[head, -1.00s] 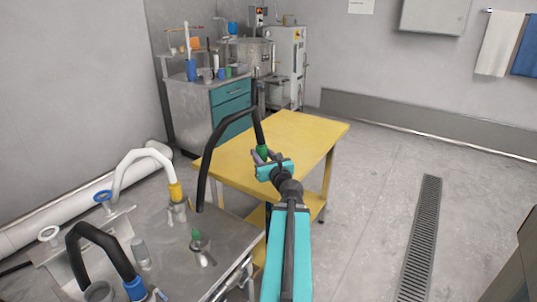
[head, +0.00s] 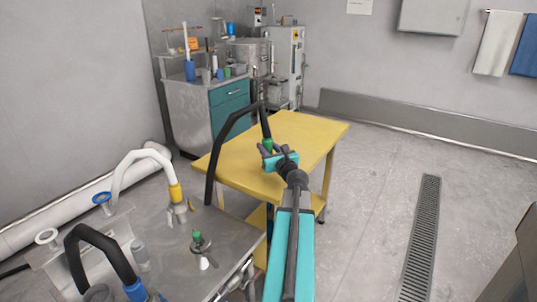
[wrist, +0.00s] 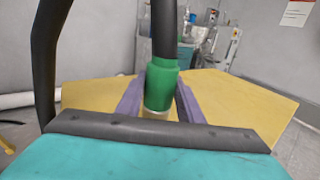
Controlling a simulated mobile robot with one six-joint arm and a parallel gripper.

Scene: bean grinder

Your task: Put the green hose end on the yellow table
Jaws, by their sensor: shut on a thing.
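My gripper (head: 273,152) is shut on the green hose end (head: 267,145), at the end of a black hose (head: 212,165) that arches up and bends down to the left. In the wrist view the green hose end (wrist: 161,84) sits upright between my two purple fingers (wrist: 158,100). The yellow table (head: 310,135) stands behind and below my gripper, and its top also shows in the wrist view (wrist: 235,95). In the head view the hose end appears over the table top; I cannot tell whether it touches it.
A metal bench (head: 225,235) at the lower left carries a white hose with a yellow end (head: 176,192), another black hose with a blue end (head: 135,289) and a green-topped fitting (head: 197,238). A cabinet (head: 185,110) stands behind the table. The floor at right is open, with a drain grate (head: 420,235).

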